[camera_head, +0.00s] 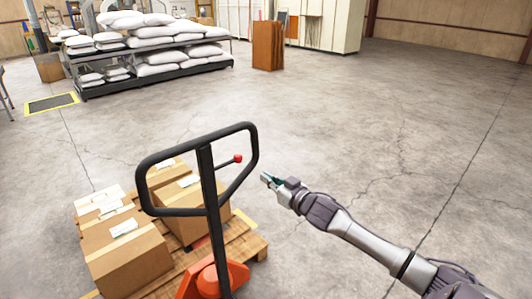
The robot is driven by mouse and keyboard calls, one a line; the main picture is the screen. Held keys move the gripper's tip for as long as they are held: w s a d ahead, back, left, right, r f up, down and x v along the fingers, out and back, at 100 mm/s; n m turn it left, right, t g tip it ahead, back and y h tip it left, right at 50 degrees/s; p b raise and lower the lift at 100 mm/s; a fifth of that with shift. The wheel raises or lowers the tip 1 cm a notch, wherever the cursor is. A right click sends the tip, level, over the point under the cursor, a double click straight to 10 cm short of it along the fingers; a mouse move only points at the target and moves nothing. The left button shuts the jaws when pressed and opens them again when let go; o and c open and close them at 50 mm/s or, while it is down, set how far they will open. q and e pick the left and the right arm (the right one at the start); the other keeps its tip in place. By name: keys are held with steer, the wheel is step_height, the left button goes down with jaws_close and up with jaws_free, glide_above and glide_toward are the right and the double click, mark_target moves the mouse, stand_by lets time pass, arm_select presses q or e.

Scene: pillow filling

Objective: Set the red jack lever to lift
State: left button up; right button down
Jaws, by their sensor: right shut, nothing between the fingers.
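The pallet jack's black loop handle (204,147) stands upright in the lower middle of the head view, with its orange base (207,280) below. A short lever with a red ball knob (238,158) sticks out to the right inside the handle loop. My right gripper (266,178) comes in from the right. It is shut and empty. In the picture its tip is to the right of the red knob and a little lower, apart from it. My left gripper is not in view.
Cardboard boxes (128,255) sit on a wooden pallet (247,244) behind the handle. A rack (84,93) of white sacks (165,57) stands at the back left. A brown panel stack (268,46) stands at the back. The concrete floor to the right is clear.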

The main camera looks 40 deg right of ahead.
mark_target(227, 163)
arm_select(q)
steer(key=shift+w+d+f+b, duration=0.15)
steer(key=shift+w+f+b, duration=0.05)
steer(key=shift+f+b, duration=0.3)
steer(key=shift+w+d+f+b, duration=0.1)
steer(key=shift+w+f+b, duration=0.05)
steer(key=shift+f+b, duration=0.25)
arm_select(e)
steer(key=shift+t, duration=0.3)
steer(key=shift+w+a+r, duration=0.2)
steer(key=shift+w+r, duration=0.35)
steer(key=shift+w, duration=1.9)
steer(key=shift+w+a+r, duration=0.25)
steer(key=shift+w+r, duration=0.35)
steer(key=shift+w, duration=1.8)
steer(key=shift+w+a+r, duration=0.2)
steer(key=shift+w+r, duration=0.35)
steer(key=shift+w, duration=1.9)
